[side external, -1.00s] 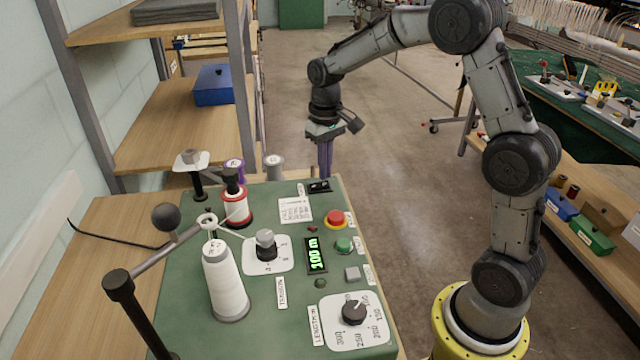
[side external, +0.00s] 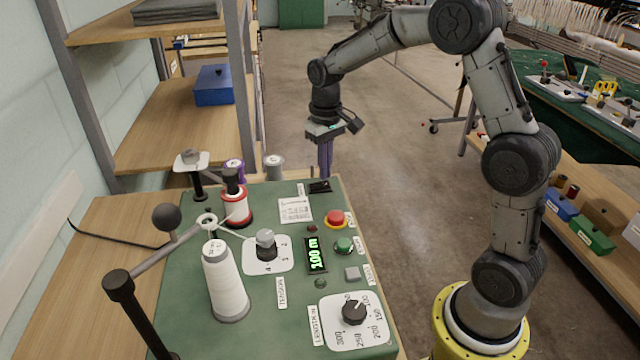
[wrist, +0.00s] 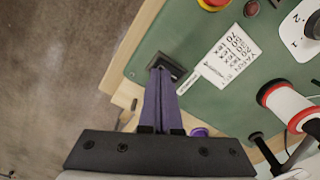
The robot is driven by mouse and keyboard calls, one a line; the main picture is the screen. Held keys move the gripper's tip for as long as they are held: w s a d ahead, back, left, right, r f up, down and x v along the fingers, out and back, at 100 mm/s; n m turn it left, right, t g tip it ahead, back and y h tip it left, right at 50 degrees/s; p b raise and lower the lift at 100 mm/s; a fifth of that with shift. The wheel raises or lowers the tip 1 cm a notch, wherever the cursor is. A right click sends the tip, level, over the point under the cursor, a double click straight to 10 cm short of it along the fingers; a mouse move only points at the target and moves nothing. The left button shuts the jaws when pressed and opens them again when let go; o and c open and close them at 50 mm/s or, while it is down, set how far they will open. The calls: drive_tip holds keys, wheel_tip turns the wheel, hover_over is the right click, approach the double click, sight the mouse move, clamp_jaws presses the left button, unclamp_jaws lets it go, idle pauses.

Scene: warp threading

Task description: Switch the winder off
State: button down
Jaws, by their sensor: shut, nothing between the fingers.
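The winder is a green-topped unit (side external: 185,300) with dials, buttons and spools on its top. Its black rocker switch (side external: 319,186) sits in a dark frame at the far edge of the panel. The wrist view shows the switch (wrist: 174,68) partly hidden by my fingers. My gripper (side external: 325,176) points down with its purple fingers shut and empty, the tips at or just above the switch. The wrist view also shows the shut fingers (wrist: 160,74); I cannot tell whether they touch it. The display (side external: 315,255) is lit green.
A red button (side external: 336,219), a green button (side external: 344,245) and a length dial (side external: 354,312) lie along the panel's right side. A red-flanged spool (side external: 236,206) and a white cone (side external: 225,285) stand at left. Open floor lies beyond the bench's right edge.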

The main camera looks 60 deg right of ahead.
sight(325, 184)
drive_tip(key=shift+f, duration=1.05)
idle(0.7)
drive_tip(key=shift+r, duration=3.55)
